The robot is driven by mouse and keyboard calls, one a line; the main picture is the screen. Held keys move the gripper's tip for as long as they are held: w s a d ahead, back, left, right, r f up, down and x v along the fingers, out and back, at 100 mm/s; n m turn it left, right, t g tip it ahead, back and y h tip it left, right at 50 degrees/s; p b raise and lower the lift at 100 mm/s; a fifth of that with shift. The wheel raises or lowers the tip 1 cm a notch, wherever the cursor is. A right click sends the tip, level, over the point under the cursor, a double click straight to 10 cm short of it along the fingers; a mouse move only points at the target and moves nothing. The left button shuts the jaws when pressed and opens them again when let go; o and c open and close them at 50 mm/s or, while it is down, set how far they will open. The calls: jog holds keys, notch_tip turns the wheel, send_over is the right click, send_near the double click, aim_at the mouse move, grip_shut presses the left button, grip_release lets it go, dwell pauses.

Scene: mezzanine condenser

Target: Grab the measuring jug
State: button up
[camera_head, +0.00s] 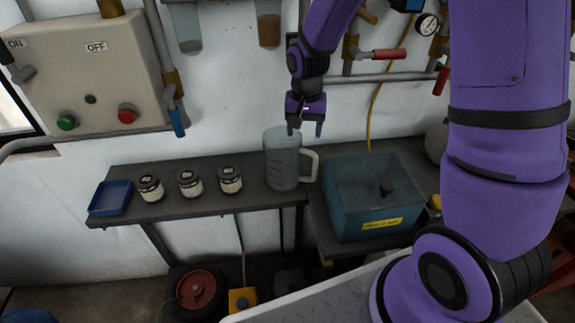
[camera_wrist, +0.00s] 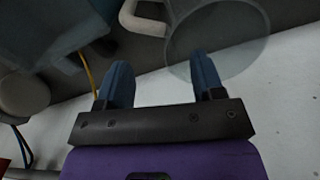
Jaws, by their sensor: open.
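The measuring jug (camera_head: 282,160) is a tall, see-through grey-blue vessel with a pale handle on its right side. It stands upright on the dark shelf (camera_head: 222,204). My gripper (camera_head: 305,129) is in front of the wall, pointing down, with its fingertips near the jug's rim at its upper right in the head view. In the wrist view the two blue fingers of my gripper (camera_wrist: 160,80) are apart with nothing between them. The jug's round rim (camera_wrist: 222,40) and pale handle (camera_wrist: 143,20) show beyond the fingertips. I cannot tell the exact gap between fingers and rim.
Several things flank the jug: dark-lidded jars (camera_head: 189,183) and a blue tray (camera_head: 111,198) on the left, a teal bin (camera_head: 345,215) with a yellow label on the right. Pipes with red-handled valves (camera_head: 388,54) run along the wall. A control box (camera_head: 88,75) hangs at the left.

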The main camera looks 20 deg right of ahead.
aim_at(291, 163)
jog(key=f, duration=0.5)
jog(key=shift+w+d, duration=0.1)
jog(key=shift+d, duration=0.1)
